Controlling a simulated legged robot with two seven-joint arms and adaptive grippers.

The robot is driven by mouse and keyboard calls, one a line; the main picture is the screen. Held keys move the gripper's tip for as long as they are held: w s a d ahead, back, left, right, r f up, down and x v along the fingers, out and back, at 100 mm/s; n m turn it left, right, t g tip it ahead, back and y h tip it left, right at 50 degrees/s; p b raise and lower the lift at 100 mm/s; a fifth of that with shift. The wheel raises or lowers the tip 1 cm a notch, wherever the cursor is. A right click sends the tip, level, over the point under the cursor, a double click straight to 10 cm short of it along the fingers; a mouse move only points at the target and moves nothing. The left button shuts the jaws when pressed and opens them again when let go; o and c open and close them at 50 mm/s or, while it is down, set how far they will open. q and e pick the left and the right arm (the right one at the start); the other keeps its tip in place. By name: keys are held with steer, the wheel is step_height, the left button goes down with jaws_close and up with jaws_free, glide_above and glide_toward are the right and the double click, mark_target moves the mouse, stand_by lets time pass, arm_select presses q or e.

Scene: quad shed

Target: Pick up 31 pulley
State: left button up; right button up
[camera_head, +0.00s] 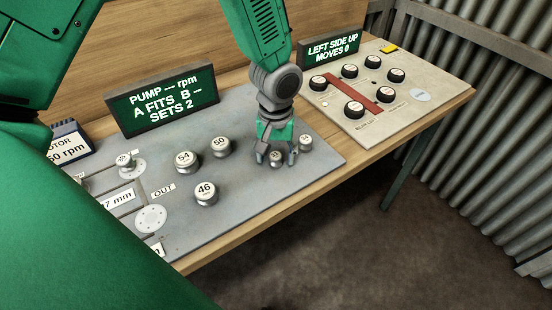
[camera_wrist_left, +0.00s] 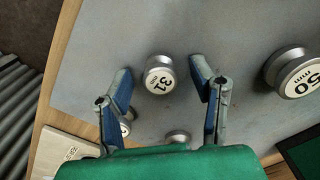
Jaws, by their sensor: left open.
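The 31 pulley (camera_head: 276,159) is a small silver knob-like disc standing on the grey panel. Its white top reads 31 mm in the left wrist view (camera_wrist_left: 159,76). My left gripper (camera_head: 277,153) is open and points down over it, with one finger on each side. In the left wrist view the two blue-lined fingers (camera_wrist_left: 161,68) flank the pulley with gaps on both sides, and it is not gripped. The fingers partly hide the pulley's surroundings in the head view. My right gripper is not in view.
Pulleys 54 (camera_head: 186,161), 50 (camera_head: 221,147) and 46 (camera_head: 206,193) stand left of the gripper. Another small pulley (camera_head: 305,143) stands close on its right. A sign reading PUMP (camera_head: 161,100) is behind. A second panel (camera_head: 398,115) with black knobs is at the right.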

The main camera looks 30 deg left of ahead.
arm_select(q)
steer(key=shift+f, duration=0.25)
steer(key=shift+d+r, duration=0.1)
jaws_close()
